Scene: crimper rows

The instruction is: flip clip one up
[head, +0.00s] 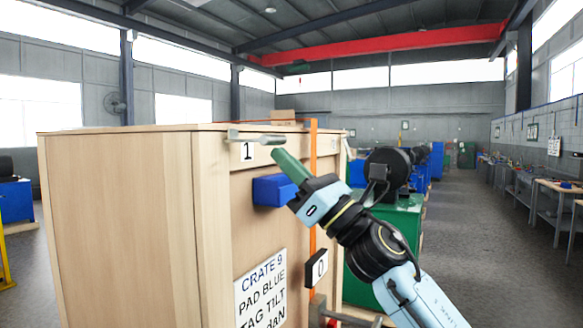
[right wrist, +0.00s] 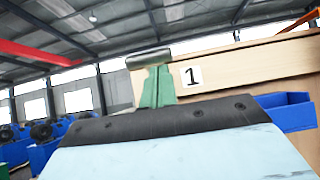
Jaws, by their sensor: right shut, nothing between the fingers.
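Clip one (head: 255,137) is a grey metal lever at the top front edge of the wooden crate (head: 120,220), beside the label 1 (head: 247,152). It sticks out roughly level from the crate. My right gripper (head: 278,153) is shut and empty, its green fingertips just below the clip's outer end. In the right wrist view the clip (right wrist: 149,58) shows as a grey bar right above the green fingertips (right wrist: 157,72). I cannot tell whether they touch. My left gripper is not in view.
A blue block (head: 272,190) juts from the crate face close beside my right gripper. An orange strap (head: 313,140) runs down the crate near a 0 plate (head: 317,268). A sign (head: 261,292) hangs low on the crate. A green machine (head: 400,225) stands behind my arm; the aisle at right is clear.

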